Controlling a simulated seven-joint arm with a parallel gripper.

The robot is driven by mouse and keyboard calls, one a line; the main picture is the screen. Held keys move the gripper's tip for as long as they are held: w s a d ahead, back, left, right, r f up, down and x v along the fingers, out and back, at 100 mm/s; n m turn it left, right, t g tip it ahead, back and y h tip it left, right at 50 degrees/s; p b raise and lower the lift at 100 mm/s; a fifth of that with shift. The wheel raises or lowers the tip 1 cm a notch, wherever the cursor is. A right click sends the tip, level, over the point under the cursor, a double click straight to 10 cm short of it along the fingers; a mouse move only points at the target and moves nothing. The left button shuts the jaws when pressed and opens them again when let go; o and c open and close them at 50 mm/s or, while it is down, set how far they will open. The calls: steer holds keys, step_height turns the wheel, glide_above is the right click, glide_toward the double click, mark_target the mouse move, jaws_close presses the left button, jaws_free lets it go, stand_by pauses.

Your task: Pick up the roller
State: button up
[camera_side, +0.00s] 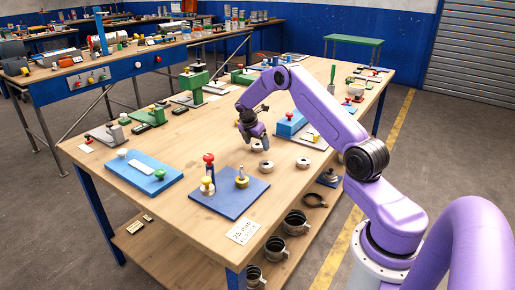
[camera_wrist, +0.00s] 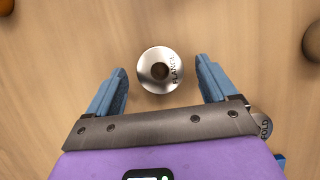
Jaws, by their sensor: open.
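A round metal roller (camera_wrist: 172,81) with a dark central hole and lettering that seems to read FLANGE lies flat on the wooden table. In the wrist view it sits between and slightly ahead of the two blue fingers of my gripper (camera_wrist: 162,70), with a gap on each side. My gripper is open and empty. In the side view my gripper (camera_side: 254,134) points down just above a small metal roller (camera_side: 257,147). A second roller marked FOLD (camera_wrist: 264,124) is partly hidden behind the right finger mount.
Two more metal rollers, one nearer (camera_side: 266,166) and one to the right (camera_side: 303,162), lie close by. A blue board (camera_side: 225,203) with upright knobs stands in front, and a blue block (camera_side: 291,123) lies behind.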

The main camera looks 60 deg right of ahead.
steer(key=shift+d+f, duration=0.15)
steer(key=shift+f, duration=0.15)
steer(key=shift+c, duration=0.4)
steer(key=c, duration=1.2)
steer(key=shift+r, duration=0.1)
steer(key=shift+c, duration=0.2)
